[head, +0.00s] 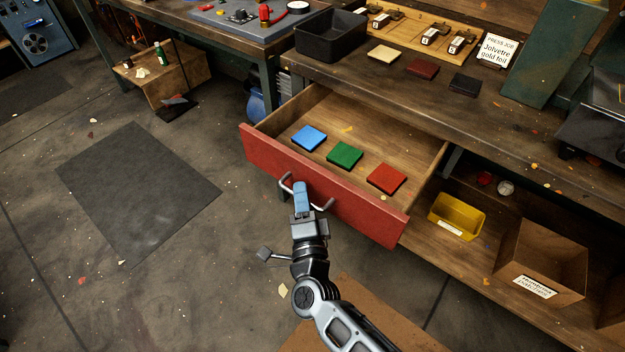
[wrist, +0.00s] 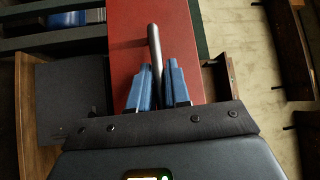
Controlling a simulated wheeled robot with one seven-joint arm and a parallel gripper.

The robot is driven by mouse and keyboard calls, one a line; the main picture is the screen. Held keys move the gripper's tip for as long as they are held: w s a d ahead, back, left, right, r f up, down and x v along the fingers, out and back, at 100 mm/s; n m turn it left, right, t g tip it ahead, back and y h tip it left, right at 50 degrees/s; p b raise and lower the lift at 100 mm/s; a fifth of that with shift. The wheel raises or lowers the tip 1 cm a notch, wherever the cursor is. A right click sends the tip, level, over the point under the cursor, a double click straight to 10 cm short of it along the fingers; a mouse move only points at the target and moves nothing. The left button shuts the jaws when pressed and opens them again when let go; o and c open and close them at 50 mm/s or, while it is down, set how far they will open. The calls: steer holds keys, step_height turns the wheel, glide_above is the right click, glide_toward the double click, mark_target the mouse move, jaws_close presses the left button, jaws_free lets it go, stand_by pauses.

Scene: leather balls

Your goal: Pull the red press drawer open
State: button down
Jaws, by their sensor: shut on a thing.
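The red press drawer (head: 353,203) stands well out from under the workbench, with its inside in view. Blue (head: 308,138), green (head: 345,155) and red (head: 387,179) square pads lie in it. A metal bar handle (head: 322,206) is on its front. My gripper (head: 301,190) is at the handle, its blue fingers around the bar. In the wrist view, the grey handle bar (wrist: 154,55) runs between the two fingers of my gripper (wrist: 159,78), in front of the red drawer front (wrist: 122,50). The gripper is shut on the handle.
The workbench top (head: 400,90) bears a black bin (head: 330,36), small pads and a sign (head: 497,50). On the lower shelf to the right are a yellow bin (head: 456,216) and a cardboard box (head: 541,262). Floor with a dark mat (head: 135,190) is open to the left.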

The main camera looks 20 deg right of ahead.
steer(key=shift+s+a+f, duration=0.1)
steer(key=shift+s+a, duration=0.2)
steer(key=c, duration=1.2)
jaws_free()
steer(key=s+a+f, duration=0.1)
steer(key=s, duration=0.6)
steer(key=shift+s+b, duration=0.3)
steer(key=shift+a, duration=0.1)
steer(key=s+d+r+n+y, duration=0.1)
steer(key=s+d+r+n, duration=0.25)
steer(key=s, duration=0.55)
steer(key=s+d+r+n+y, duration=0.15)
steer(key=s+d+n, duration=0.35)
steer(key=s, duration=0.5)
steer(key=s+d+r+n+g, duration=0.2)
steer(key=s+r+n, duration=0.3)
steer(key=s+r, duration=0.1)
steer(key=s+d+r+n+g, duration=0.2)
steer(key=s+d+r+n, duration=0.1)
steer(key=s+r, duration=0.3)
steer(key=shift+s+n+g, duration=0.3)
steer(key=shift+s+n, duration=0.55)
steer(key=shift+s, duration=0.2)
